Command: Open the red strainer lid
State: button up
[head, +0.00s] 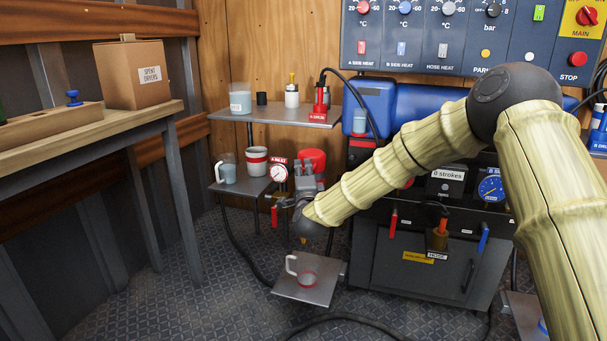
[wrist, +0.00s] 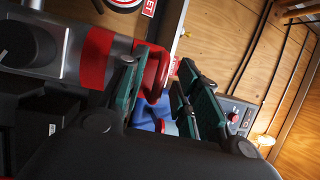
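The red strainer lid (head: 314,158) shows in the head view as a rounded red cap behind my gripper, beside a pressure gauge. My gripper (head: 305,172) reaches up in front of it, and its fingers cover the lower part of the lid and most of the strainer body. In the wrist view, my gripper (wrist: 160,92) has its two dark green fingers apart. A red part (wrist: 153,72), apparently the lid, shows partly between them, close to the left finger. I cannot tell whether the finger touches it. The grey body with a red band (wrist: 95,58) is left of the fingers.
A shelf (head: 325,119) with bottles is above the strainer. A small shelf with a red-banded cup (head: 256,161) and a pressure gauge (head: 279,174) are to its left. A plate (head: 320,292) with a clear mug (head: 304,268) is below. The machine (head: 395,250) stands right.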

jog(key=shift+w+r, duration=0.1)
jog(key=shift+w, duration=0.45)
grip_shut()
jog(key=shift+r, duration=0.1)
